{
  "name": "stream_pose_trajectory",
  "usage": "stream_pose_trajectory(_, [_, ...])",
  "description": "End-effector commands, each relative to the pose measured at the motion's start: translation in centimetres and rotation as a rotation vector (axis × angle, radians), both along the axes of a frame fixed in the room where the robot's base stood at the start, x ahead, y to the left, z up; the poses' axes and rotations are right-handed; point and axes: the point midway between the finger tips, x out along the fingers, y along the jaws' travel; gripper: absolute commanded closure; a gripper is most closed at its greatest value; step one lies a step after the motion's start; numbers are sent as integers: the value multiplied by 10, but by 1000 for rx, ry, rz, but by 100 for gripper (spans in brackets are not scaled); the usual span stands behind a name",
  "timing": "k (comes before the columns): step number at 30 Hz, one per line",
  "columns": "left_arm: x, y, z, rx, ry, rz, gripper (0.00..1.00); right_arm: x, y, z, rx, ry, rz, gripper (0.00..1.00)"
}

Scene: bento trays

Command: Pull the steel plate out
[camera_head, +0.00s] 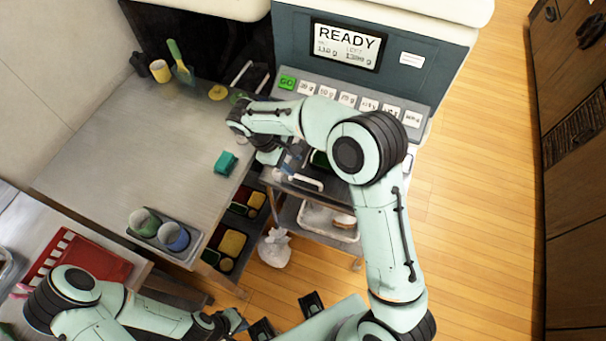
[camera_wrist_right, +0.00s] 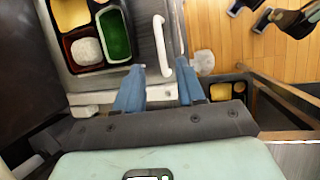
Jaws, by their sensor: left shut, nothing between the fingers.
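The steel plate (camera_wrist_right: 147,65) lies under a bento tray (camera_wrist_right: 66,45) in the right wrist view. A white bar handle (camera_wrist_right: 162,45) runs along its right side and also shows in the head view (camera_head: 304,182). My right gripper (camera_wrist_right: 160,68) is open, its blue fingers apart on either side of the handle's near end; I cannot tell whether they touch it. In the head view my right arm hides much of the plate and the right gripper (camera_head: 282,163). My left gripper (camera_head: 236,320) is shut and empty at the bottom, far from the plate.
The machine with the READY screen (camera_head: 347,42) stands behind. A cart (camera_head: 290,222) holds a white lower tray (camera_head: 312,222). The grey counter (camera_head: 110,165) at left carries a teal block (camera_head: 226,163) and cups (camera_head: 146,222). Wood floor (camera_head: 480,220) is clear at right.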

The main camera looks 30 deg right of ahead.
Motion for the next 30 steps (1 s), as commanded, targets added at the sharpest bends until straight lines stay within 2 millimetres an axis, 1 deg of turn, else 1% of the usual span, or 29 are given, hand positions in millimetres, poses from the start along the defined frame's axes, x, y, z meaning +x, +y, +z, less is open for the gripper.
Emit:
stream_pose_trajectory(1, [-2,0,-3,0,2,0,100,-4,-5,-13,-1,6,-1,61])
stream_pose_trajectory(6, [-3,0,-6,0,3,0,100,-10,-19,-45,-1,6,-1,61])
stream_pose_trajectory(12, [-4,0,-8,0,4,0,100,-14,-30,-72,1,5,0,61])
stream_pose_trajectory(18, [-4,0,-8,0,4,0,100,-16,-35,-83,2,1,-1,61])
stream_pose_trajectory(26, [-4,0,-8,0,4,0,100,-16,-35,-84,2,0,-1,61])
stream_pose_trajectory(30, [-4,0,-8,0,4,0,100,-16,-35,-84,2,0,-1,100])
